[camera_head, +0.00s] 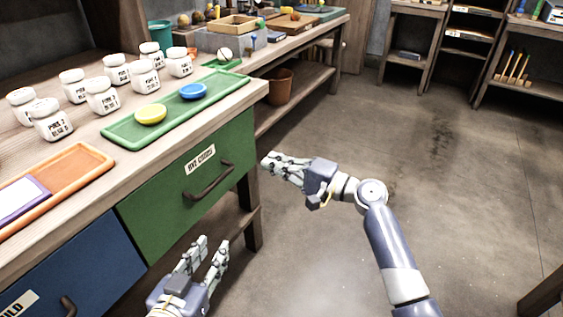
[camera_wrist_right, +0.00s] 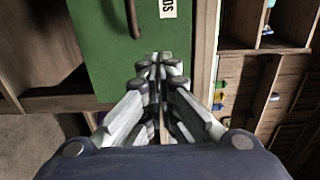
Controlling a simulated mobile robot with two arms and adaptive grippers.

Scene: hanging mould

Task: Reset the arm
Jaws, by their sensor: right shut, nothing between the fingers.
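My right gripper (camera_head: 283,166) is shut and empty, held over open floor to the right of the green drawer front (camera_head: 200,172). In the right wrist view its fingers (camera_wrist_right: 160,75) meet at the tips, with the green drawer front (camera_wrist_right: 110,50) beyond them. My left gripper (camera_head: 211,255) is low at the bottom of the head view, in front of the bench. Its fingers are apart and nothing shows between them. The task names no other object.
A wooden bench carries several white jars (camera_head: 103,97), a green tray (camera_head: 125,132) with a yellow disc (camera_head: 150,114) and a blue disc (camera_head: 193,91), and an orange tray (camera_head: 75,166). A blue drawer (camera_head: 90,270) sits below. The floor (camera_head: 470,200) at right is clear.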

